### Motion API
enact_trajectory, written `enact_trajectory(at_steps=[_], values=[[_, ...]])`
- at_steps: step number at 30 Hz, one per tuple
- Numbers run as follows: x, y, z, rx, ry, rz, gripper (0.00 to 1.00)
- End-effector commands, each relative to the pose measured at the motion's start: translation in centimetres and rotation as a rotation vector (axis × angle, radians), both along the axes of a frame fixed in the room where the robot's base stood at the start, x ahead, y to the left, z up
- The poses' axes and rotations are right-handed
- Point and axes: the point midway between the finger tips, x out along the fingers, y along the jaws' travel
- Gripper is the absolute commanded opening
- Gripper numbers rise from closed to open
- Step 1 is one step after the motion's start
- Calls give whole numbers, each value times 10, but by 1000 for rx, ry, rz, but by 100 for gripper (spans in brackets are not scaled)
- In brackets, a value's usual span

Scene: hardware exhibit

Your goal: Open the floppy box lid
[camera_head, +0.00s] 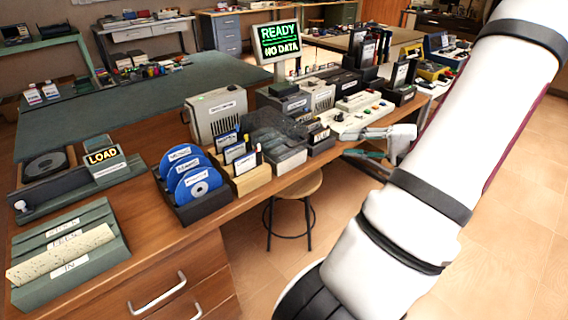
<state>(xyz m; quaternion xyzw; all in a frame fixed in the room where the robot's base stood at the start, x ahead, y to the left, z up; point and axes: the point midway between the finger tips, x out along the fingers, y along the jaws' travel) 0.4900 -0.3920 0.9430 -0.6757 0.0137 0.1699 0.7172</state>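The floppy box (290,160) is a light grey box on the wooden desk, left of my gripper. A dark, see-through lid (272,127) shows above and behind its front part. I cannot tell its exact angle because it blends with the things behind it. My gripper (352,145) is at the right, beside the desk's front edge and near the beige keyed panel. Its fingers point left with a gap between them, and it looks empty. It is apart from the box. My white arm fills the right side of the view.
A wooden holder with floppies (247,168) and a rack of blue discs (190,181) stand left of the box. A small dark holder (321,139) stands right of it. A beige keyed panel (352,121) lies further right. A round stool (298,189) stands before the desk.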

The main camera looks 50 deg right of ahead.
Motion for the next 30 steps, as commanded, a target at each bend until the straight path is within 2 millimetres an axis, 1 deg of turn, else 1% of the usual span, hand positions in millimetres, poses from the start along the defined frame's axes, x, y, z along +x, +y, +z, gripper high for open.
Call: enact_trajectory(at_steps=[1, 4, 8, 11, 24, 30], values=[[-7, -8, -8, 3, -22, -33, 26], [-15, -15, -12, 1, -45, -65, 26], [-9, -15, -13, -1, -52, -70, 26], [3, -12, -15, 1, -50, -67, 26], [85, 2, -33, 1, -48, -65, 26], [108, 6, -38, 1, -48, -66, 26]])
